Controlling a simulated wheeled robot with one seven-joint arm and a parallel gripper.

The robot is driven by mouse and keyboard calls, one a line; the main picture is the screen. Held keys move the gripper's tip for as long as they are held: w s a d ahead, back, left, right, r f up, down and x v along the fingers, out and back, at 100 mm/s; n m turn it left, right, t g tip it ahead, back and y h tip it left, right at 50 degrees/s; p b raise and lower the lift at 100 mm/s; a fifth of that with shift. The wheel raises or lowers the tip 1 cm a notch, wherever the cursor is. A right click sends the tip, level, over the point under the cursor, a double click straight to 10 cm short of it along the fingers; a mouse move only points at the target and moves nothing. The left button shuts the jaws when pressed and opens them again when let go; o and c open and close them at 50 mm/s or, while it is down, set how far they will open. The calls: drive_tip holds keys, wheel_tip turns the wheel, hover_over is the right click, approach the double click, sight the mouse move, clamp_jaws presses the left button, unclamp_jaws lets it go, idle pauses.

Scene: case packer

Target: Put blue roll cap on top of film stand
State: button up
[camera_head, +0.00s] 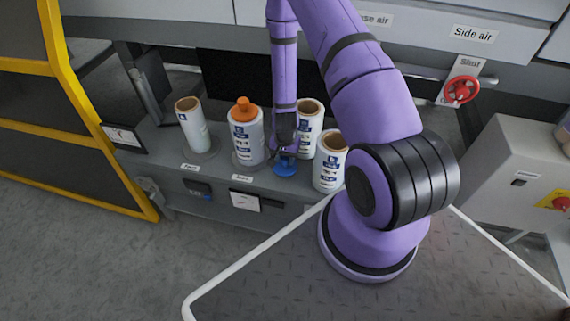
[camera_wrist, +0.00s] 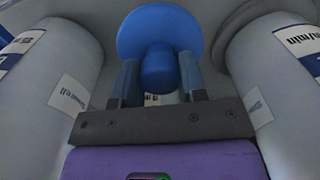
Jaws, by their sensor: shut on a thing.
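The blue roll cap (camera_head: 285,169) is a disc with a knob; in the wrist view the blue cap (camera_wrist: 160,32) fills the top middle. My gripper (camera_head: 285,150) points down and is shut on the knob, with one finger on each side in the wrist view (camera_wrist: 158,70). The cap is low between the white film rolls, near the grey shelf; I cannot tell whether it touches the shelf. A film roll with an orange cap (camera_head: 245,140) stands just left of my gripper. A narrower roll (camera_head: 191,128) stands upright on a round grey base further left. I cannot tell which part is the film stand.
Two uncapped rolls stand right of my gripper, one behind (camera_head: 309,128) and one in front (camera_head: 329,167). The grey shelf (camera_head: 165,155) has little free room between rolls. A yellow frame (camera_head: 85,105) is at left; a red handwheel (camera_head: 461,90) is at right.

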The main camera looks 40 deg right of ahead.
sight(285, 164)
drive_tip(key=shift+f, duration=1.75)
drive_tip(key=shift+f, duration=0.1)
drive_tip(key=o, duration=1)
wheel_tip(285, 164, up, 12)
drive_tip(key=shift+r, duration=0.2)
